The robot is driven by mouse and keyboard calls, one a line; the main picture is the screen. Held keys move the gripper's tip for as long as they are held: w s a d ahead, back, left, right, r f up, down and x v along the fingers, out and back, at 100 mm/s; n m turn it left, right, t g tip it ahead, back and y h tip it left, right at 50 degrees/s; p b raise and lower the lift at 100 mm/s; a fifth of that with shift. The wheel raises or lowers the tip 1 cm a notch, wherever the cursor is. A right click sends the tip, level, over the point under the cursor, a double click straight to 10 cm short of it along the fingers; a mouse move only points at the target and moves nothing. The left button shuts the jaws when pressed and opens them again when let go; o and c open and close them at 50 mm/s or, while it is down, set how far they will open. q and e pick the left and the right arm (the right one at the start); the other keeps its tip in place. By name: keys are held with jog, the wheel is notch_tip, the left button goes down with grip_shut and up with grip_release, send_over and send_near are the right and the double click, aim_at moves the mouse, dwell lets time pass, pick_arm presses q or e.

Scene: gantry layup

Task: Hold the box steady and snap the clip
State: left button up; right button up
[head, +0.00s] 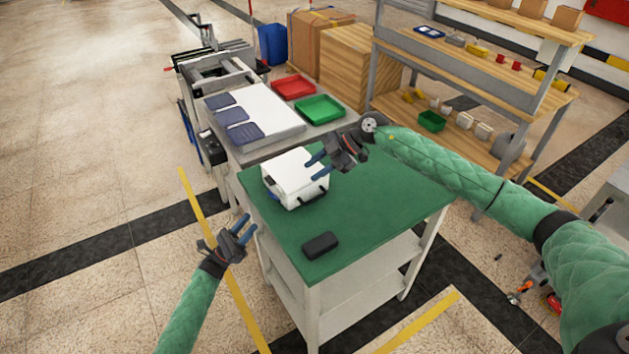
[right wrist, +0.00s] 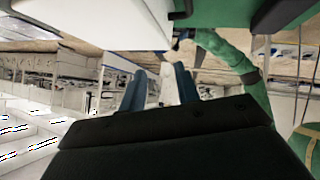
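A white box (head: 292,180) with a closed lid sits on the green table top (head: 370,205) near its left back part. Small dark fittings show along its lower front edge; I cannot tell which one is the clip. My right gripper (head: 315,165) is at the box's right upper side, fingers apart, pointing toward it; contact cannot be told. In the right wrist view the white box (right wrist: 100,22) is above the two separated blue fingers (right wrist: 160,88). My left gripper (head: 244,229) is open and empty, left of the table edge and apart from the box.
A dark block (head: 320,245) lies on the table's front part. Behind stands a grey bench with a red tray (head: 294,87), a green tray (head: 319,109) and dark blue pads. A wooden shelf (head: 480,65) stands at back right. The table's right part is clear.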

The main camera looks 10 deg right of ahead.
aim_at(314, 199)
jog(key=s+f+h, duration=0.1)
jog(key=h, duration=0.2)
jog(key=s+a+f+h, duration=0.1)
jog(key=h, duration=0.2)
jog(key=s+f+g+h, duration=0.1)
jog(key=h, duration=0.2)
jog(key=shift+a+n+h, duration=0.3)
jog(key=shift+a, duration=0.1)
jog(key=shift+w+d+f+t+h, duration=0.1)
jog(key=shift+w+d+t+h, duration=0.25)
jog(key=shift+w+h, duration=0.1)
jog(key=shift+f, duration=3.9)
grip_shut()
